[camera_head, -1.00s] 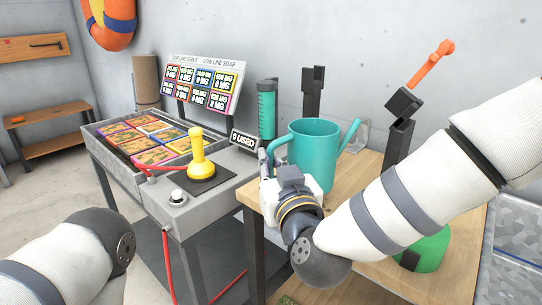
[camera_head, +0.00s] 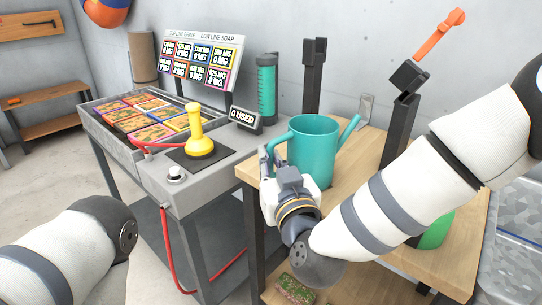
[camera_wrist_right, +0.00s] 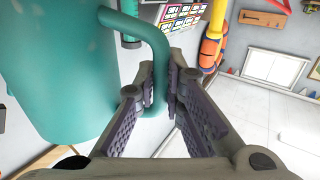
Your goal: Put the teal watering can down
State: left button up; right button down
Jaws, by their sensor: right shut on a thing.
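The teal watering can (camera_head: 316,150) is upright at the left end of the wooden table (camera_head: 350,205). Its spout points right and its handle is on the left. My right gripper (camera_head: 268,160) is shut on the handle. In the right wrist view the two pads of my right gripper (camera_wrist_right: 163,92) lie on either side of the teal handle (camera_wrist_right: 152,40), and the can's body (camera_wrist_right: 60,75) fills the left. The can's base is partly behind my gripper, so I cannot tell whether it touches the table. My left arm shows at the lower left, but its gripper is out of view.
A grey console with a yellow plunger (camera_head: 198,135) and a "0 USED" sign (camera_head: 243,118) stands left of the table. A teal cylinder (camera_head: 266,88) is behind it. A green object (camera_head: 437,232) is partly hidden by my right arm. Bare tabletop shows right of the can.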

jog(key=shift+f, duration=0.25)
dwell(0.4)
jog(key=c, duration=1.6)
grip_release()
jog(key=c, duration=0.4)
